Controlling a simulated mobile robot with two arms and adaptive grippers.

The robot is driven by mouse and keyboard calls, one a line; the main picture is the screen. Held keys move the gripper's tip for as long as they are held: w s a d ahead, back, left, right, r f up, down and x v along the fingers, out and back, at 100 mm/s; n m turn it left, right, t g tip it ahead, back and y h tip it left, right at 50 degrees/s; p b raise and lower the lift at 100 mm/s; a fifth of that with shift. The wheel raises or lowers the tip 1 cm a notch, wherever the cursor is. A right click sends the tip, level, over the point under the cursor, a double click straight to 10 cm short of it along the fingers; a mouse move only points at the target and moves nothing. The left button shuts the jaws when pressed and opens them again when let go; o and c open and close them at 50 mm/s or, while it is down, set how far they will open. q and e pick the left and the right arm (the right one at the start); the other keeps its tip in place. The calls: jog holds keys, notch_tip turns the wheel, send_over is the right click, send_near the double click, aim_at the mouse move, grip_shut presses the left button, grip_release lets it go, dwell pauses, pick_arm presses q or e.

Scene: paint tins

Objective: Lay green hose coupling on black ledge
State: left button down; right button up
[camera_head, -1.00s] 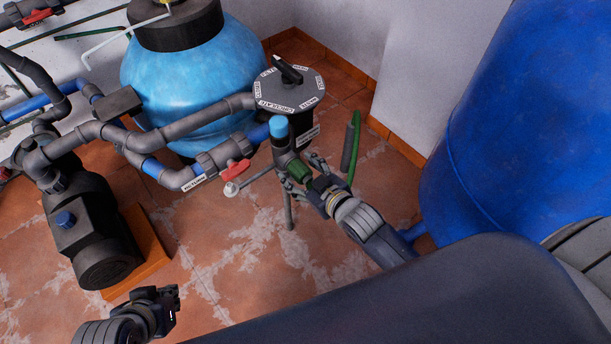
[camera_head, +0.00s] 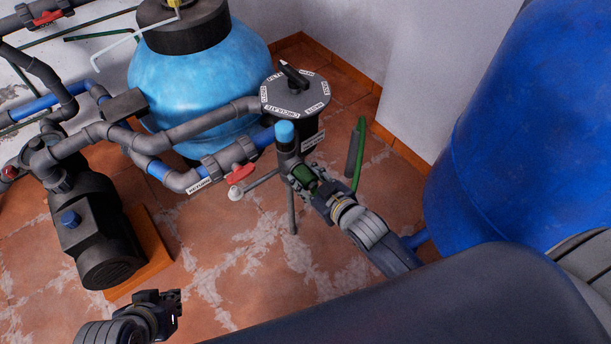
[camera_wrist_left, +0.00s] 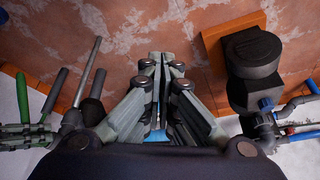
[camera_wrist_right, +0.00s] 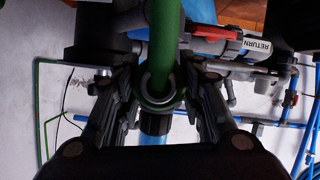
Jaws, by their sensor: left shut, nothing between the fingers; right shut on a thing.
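The green hose coupling (camera_head: 303,175) is a short dark-green cylinder beside an upright grey pipe with a light-blue top (camera_head: 285,132). My right gripper (camera_head: 301,174) is shut on the coupling, with fingers on both sides of it. In the right wrist view the coupling (camera_wrist_right: 165,45) runs up the middle between the fingers, with a round collar at its lower end. I cannot tell whether it touches the pipe behind. My left gripper (camera_head: 174,309) is shut and empty above the floor at lower left; its closed tips (camera_wrist_left: 161,62) show in the left wrist view. I cannot make out the black ledge for certain.
A valve head with a grey labelled top (camera_head: 296,92), a red-handled valve (camera_head: 240,173) and a blue filter tank (camera_head: 200,65) stand close behind. A black pump (camera_head: 95,235) is at left, a large blue tank (camera_head: 510,130) at right. The middle floor (camera_head: 240,265) is clear.

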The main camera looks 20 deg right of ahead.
aim_at(312, 185)
jog(key=shift+s+d+p, duration=0.2)
jog(key=shift+s+p, duration=0.1)
jog(key=shift+s, duration=0.3)
jog(key=shift+s+d, duration=0.1)
jog(key=shift+s, duration=0.2)
pick_arm(q)
jog(key=shift+s+a+r+g+p, duration=0.1)
jog(key=shift+s+r+g+p, duration=0.15)
jog(key=shift+s, duration=0.25)
jog(key=shift+s+a+r+g+p, duration=0.1)
jog(key=shift+s+a+g+p, duration=0.1)
jog(key=shift+s, duration=0.25)
jog(key=shift+s+a+r+g+p, duration=0.1)
jog(key=shift+s+r+g+p, duration=0.15)
jog(key=shift+s, duration=0.25)
pick_arm(e)
jog(key=shift+s+d, duration=0.3)
jog(key=shift+s, duration=0.5)
